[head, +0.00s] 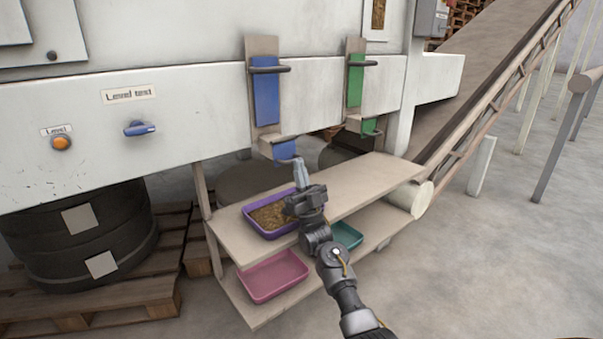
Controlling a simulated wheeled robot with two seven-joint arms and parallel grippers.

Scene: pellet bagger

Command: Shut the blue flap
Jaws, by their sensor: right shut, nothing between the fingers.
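The blue flap (285,150) is at the lower end of the blue chute (266,97) on the white machine front, with a small dark handle at its lower edge. My right gripper (299,163) is shut and empty, pointing up close to the flap's lower right edge. I cannot tell whether it touches the flap. The purple tray (247,218) with brown pellets sits on the upper shelf below the flap, partly hidden by my right gripper. My left gripper is not in view.
A green chute (356,82) with its own flap is to the right. The shelf (365,178) is bare at right. A pink tray (272,277) and a teal tray (347,236) are on the lower shelf. A blue lever (139,129) and orange button (61,143) are at left.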

